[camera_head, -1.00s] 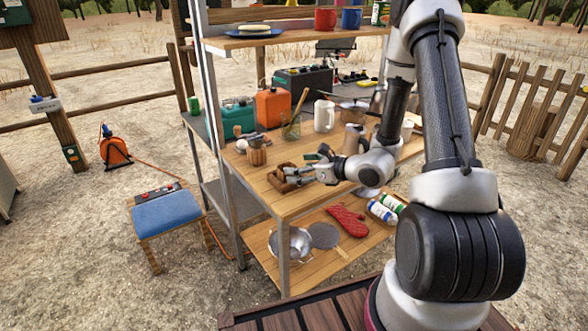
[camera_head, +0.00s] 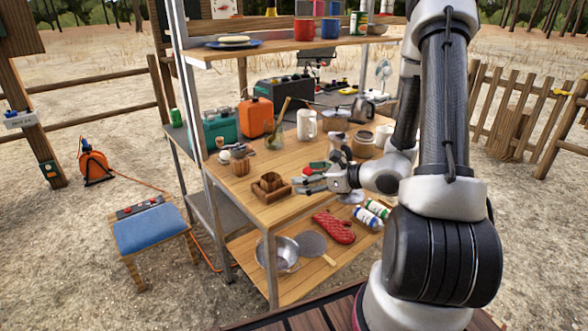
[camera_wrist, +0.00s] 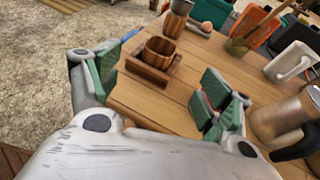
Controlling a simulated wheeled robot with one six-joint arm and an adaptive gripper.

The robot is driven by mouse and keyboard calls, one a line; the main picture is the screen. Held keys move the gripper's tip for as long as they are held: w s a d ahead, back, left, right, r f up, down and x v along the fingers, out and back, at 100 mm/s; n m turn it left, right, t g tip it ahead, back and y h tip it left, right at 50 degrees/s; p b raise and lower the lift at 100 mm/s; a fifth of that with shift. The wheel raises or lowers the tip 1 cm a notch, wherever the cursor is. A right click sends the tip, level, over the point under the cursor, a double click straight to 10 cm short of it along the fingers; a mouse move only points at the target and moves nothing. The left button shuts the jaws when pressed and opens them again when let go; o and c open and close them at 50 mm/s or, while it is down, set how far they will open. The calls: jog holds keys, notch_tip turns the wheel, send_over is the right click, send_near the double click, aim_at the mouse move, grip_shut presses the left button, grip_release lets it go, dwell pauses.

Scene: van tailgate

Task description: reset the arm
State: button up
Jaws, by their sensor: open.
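My gripper (camera_head: 312,180) is open and empty above the wooden table, to the right of a small square wooden tray (camera_head: 286,196). A brown wooden cup (camera_head: 269,182) stands in the tray. In the wrist view, the green-padded fingers of my gripper (camera_wrist: 163,88) are spread wide. The tray (camera_wrist: 150,75) and the cup (camera_wrist: 157,52) lie beyond them, clear of both fingers.
A white mug (camera_head: 307,124), a glass jar with utensils (camera_head: 275,141) and an orange canister (camera_head: 255,117) stand behind on the table. A metal jug (camera_wrist: 283,115) is close to the right finger in the wrist view. A shelf (camera_head: 290,45) spans above.

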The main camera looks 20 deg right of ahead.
jog(key=s+a+n+g+y, duration=0.3)
jog(key=s+n+g, duration=0.4)
jog(key=s, duration=0.5)
jog(key=s+d+r+n+g+h, duration=0.3)
jog(key=s+r+n+g, duration=0.15)
jog(key=s+n, duration=0.5)
jog(key=d+r+n+t+h, duration=0.2)
jog(key=d+r+n+h, duration=0.1)
jog(key=r+n, duration=0.3)
jog(key=s+d+r+n+t+h, duration=0.1)
jog(key=d+r+n+t+h, duration=0.2)
jog(key=r, duration=0.7)
jog(key=d+n+h, duration=0.1)
jog(key=n+h, duration=0.1)
jog(key=n, duration=0.1)
jog(key=shift+s+r, duration=0.2)
jog(key=shift+r, duration=0.05)
jog(key=shift+a, duration=0.15)
